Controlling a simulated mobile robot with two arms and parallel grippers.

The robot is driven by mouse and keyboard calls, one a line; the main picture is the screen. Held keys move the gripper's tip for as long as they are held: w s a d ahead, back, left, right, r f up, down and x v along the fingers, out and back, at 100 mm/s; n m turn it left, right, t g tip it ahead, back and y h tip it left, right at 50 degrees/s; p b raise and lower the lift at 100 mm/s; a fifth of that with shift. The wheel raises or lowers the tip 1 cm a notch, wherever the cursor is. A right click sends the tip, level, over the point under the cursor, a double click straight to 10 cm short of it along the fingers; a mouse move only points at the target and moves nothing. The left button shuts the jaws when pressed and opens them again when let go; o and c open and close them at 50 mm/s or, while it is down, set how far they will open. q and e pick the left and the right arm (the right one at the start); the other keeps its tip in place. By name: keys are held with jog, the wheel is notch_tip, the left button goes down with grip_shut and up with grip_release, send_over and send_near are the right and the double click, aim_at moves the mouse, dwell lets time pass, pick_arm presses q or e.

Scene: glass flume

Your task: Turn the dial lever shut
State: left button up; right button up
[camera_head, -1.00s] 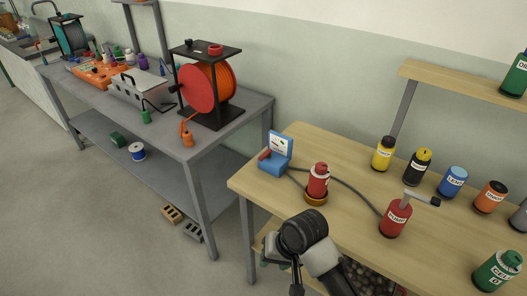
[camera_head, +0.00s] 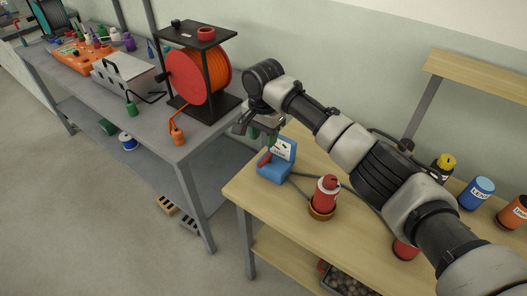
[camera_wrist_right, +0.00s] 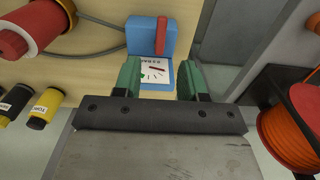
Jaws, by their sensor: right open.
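The blue dial box (camera_head: 273,171) sits on the left end of the wooden table, with a white dial face (camera_head: 283,149) standing at its back. Its red lever (camera_head: 265,159) is on the box's left side. In the right wrist view the lever (camera_wrist_right: 161,36) lies beyond the dial face (camera_wrist_right: 154,70). My right gripper (camera_head: 266,137) is above and just behind the box. In the right wrist view its green fingertips (camera_wrist_right: 158,78) are apart, on either side of the dial face, with nothing held. My left gripper is not in view.
A red bottle (camera_head: 327,192) in a brass ring stands right of the box, with a grey hose running between them. The grey bench (camera_head: 190,147) with an orange reel (camera_head: 207,78) is to the left. My right arm covers part of the table.

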aim_at(263, 161)
jog(key=f, duration=0.3)
jog(key=shift+s+a+f, duration=0.1)
jog(key=shift+s+f, duration=0.05)
jog(key=shift+s, duration=0.25)
jog(key=shift+w+f, duration=0.2)
jog(key=shift+f, duration=0.75)
jog(key=f, duration=0.3)
jog(key=shift+w, duration=0.25)
jog(key=shift+s+f, duration=0.1)
jog(key=shift+f, duration=0.15)
jog(key=shift+c, duration=2.1)
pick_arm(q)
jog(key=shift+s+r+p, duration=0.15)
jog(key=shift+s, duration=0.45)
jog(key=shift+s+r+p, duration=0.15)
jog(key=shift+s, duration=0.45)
pick_arm(e)
grip_shut()
